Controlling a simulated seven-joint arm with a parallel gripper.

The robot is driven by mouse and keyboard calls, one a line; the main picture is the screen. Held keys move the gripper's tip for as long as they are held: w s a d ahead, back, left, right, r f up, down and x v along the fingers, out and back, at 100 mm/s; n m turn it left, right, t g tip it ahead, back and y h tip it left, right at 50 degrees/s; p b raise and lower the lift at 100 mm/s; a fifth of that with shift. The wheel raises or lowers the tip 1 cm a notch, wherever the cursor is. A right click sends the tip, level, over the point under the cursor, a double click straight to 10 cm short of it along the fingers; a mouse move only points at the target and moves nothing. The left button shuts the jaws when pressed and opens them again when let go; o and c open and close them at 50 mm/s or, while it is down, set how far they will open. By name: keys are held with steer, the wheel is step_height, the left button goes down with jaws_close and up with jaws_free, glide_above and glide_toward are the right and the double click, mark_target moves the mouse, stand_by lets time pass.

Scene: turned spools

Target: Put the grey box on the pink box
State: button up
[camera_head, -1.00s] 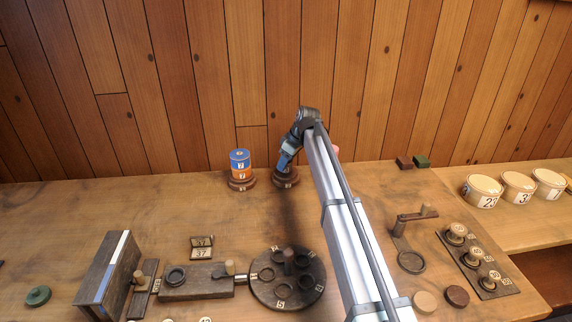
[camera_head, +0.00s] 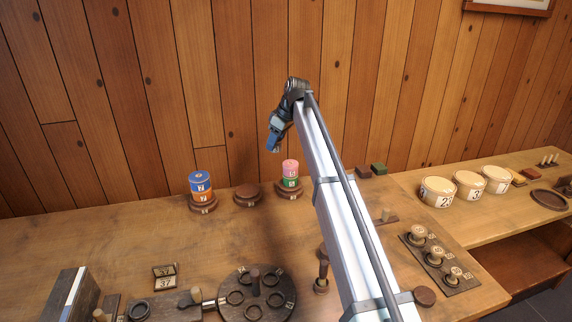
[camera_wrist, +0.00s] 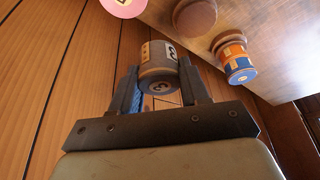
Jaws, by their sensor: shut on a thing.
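The grey box (camera_wrist: 158,65) is a small round drum with number labels, clamped between the two fingers of my gripper (camera_wrist: 160,88) in the wrist view. In the head view my gripper (camera_head: 272,148) is raised above the stands, to the upper left of the pink box, and the grey box cannot be clearly made out there. The pink box (camera_head: 290,167) sits on a green box (camera_head: 291,182) on the right round brown stand. Part of the pink box also shows at the top of the wrist view (camera_wrist: 122,5). The grey and pink boxes are apart.
The middle brown stand (camera_head: 248,195) is bare. A blue box (camera_head: 201,181) on an orange box (camera_head: 202,196) fills the left stand. A dark round holder (camera_head: 258,297) and other wooden pieces lie nearer. Cream tubs (camera_head: 437,191) stand to the right.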

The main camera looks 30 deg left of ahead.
step_height(320, 180, up, 5)
glide_above(286, 162)
steer(key=w+d, duration=0.1)
steer(key=w, duration=0.1)
steer(key=shift+n+g, duration=0.3)
steer(key=shift+n, duration=0.5)
steer(key=shift+s+d+f, duration=0.1)
steer(key=shift+s+f, duration=0.2)
steer(key=shift+f, duration=1.35)
steer(key=shift+s+d+f, duration=0.15)
steer(key=shift+s+f, duration=0.1)
steer(key=shift+f, duration=1.45)
steer(key=shift+s+d+f, duration=0.1)
steer(key=shift+s+f, duration=0.2)
steer(key=shift+f, duration=1.35)
steer(key=shift+f, duration=0.1)
steer(key=o, duration=1)
steer(key=shift+o, duration=0.2)
steer(key=v, duration=1.2)
